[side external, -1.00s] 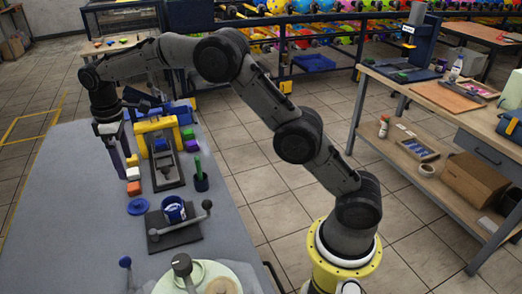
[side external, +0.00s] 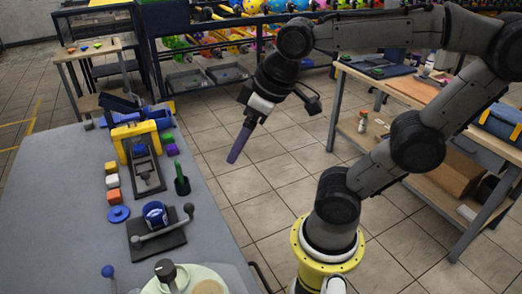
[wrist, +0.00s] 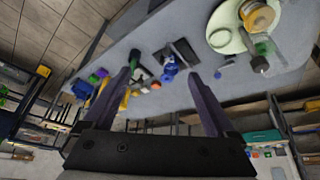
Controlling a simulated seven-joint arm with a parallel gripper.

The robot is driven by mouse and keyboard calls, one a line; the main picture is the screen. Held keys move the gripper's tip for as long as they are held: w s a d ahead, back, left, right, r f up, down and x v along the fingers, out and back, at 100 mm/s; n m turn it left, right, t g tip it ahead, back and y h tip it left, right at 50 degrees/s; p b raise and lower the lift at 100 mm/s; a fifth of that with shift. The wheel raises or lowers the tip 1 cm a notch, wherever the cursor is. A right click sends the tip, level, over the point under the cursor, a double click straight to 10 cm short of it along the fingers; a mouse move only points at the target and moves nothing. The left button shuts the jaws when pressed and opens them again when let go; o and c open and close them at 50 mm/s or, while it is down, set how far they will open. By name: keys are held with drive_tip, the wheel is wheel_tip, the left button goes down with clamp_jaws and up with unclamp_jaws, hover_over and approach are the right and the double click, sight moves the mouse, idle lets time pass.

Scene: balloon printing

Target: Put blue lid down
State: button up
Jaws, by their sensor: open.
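The blue lid (side external: 118,214) is a flat blue disc with a raised centre, lying on the grey table in the side view. It sits beside the blue cup (side external: 155,214) and just in front of an orange block. My gripper (side external: 235,155) is raised well to the right of the lid, past the table's edge and above the floor. Its fingers are apart and empty in the wrist view (wrist: 160,76). The wrist view shows the table at a distance, with the blue cup (wrist: 169,74) between the fingers; the lid is too small there to tell clearly.
The cup stands on a dark base with a lever (side external: 160,237). A yellow-framed device (side external: 140,150), several coloured blocks and a dark holder with a green item (side external: 181,180) stand behind. A pale green round plate (side external: 185,280) is in front. Bare table lies left.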

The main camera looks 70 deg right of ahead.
drive_tip(key=shift+m+t, duration=0.3)
drive_tip(key=shift+m, duration=0.1)
drive_tip(key=s, duration=0.1)
drive_tip(key=s+f, duration=0.2)
drive_tip(key=shift+s+d+f, duration=0.15)
drive_tip(key=shift+s+f, duration=0.1)
drive_tip(key=shift+s, duration=0.15)
idle(0.7)
